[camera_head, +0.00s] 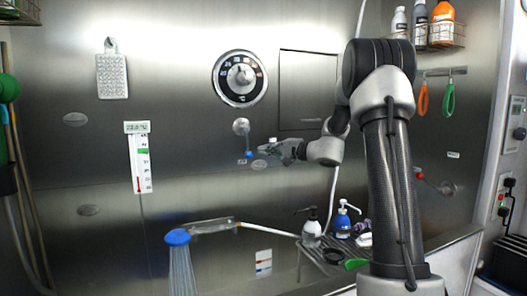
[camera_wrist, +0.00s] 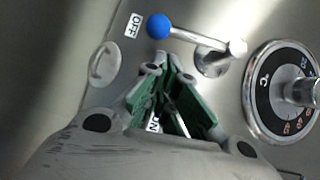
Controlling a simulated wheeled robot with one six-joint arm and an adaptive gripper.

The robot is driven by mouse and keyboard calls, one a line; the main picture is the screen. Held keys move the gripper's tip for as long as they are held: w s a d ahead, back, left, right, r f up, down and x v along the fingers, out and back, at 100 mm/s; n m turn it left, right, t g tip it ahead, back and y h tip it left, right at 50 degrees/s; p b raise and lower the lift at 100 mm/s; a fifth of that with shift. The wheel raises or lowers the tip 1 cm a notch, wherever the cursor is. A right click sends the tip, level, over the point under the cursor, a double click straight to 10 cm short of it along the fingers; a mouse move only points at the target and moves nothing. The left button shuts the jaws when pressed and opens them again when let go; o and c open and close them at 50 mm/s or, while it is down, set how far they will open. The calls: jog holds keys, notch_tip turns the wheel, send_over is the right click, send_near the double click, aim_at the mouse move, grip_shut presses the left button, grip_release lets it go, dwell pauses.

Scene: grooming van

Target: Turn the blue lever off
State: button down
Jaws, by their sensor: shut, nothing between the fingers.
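The blue lever is a metal rod with a blue ball (camera_head: 248,154) at its end, on a round wall pivot (camera_head: 240,126). In the head view it hangs down, slightly right. In the wrist view the blue ball (camera_wrist: 158,25) is right beside the OFF label (camera_wrist: 133,25). My gripper (camera_head: 266,149) is just right of the ball; it also shows in the wrist view (camera_wrist: 167,68), shut and empty, with a gap to the ball. An ON label (camera_wrist: 155,124) is partly hidden behind the fingers. Water sprays from the blue shower head (camera_head: 178,237).
The temperature dial (camera_head: 240,78) is above the lever; a flat panel (camera_head: 308,90) is to its right. A red-knobbed lever (camera_head: 419,175) is farther right. Pump bottles (camera_head: 311,228) stand on a rack below my arm. Wall left of the lever is clear up to the thermometer (camera_head: 138,158).

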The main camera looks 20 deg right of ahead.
jog(key=v, duration=1)
jog(key=shift+d, duration=0.15)
